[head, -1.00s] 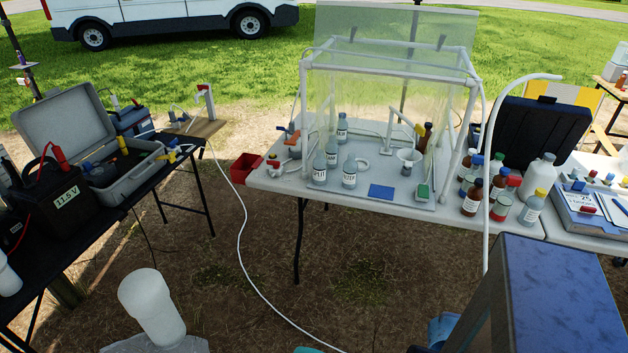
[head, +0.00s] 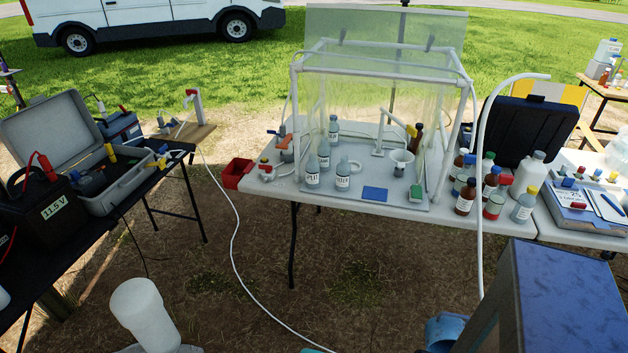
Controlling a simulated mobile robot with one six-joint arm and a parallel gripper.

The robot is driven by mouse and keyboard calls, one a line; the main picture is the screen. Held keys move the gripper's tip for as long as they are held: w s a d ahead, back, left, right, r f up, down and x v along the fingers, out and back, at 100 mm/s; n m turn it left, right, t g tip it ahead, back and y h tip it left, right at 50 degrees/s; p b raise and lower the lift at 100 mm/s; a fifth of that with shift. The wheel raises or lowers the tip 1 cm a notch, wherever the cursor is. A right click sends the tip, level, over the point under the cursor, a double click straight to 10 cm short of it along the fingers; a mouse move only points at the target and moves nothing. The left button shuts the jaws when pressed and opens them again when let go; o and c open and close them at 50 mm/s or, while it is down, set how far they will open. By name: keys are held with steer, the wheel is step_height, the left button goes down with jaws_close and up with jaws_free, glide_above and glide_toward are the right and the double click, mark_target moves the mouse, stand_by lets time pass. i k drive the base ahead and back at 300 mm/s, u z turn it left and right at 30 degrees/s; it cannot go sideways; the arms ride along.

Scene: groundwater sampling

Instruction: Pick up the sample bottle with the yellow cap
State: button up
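A clear bottle with a yellow cap (head: 524,207) and a pale label stands upright at the front right of the white table (head: 400,208). It is at the right end of a cluster of bottles, next to a red-and-white container (head: 495,205). Another yellow top shows on or by a brown bottle (head: 417,137) inside the clear enclosure (head: 385,80); I cannot tell which thing it belongs to. My gripper is not in view.
Brown bottles (head: 466,197) and a white jug (head: 528,172) crowd close to the yellow-capped bottle. A white hose (head: 482,200) hangs down left of it. A large blue-topped shape (head: 575,300) fills the lower right. Bare ground lies before the table.

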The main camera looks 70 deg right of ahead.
mark_target(312, 166)
steer(key=i, duration=0.85)
steer(key=u, duration=0.05)
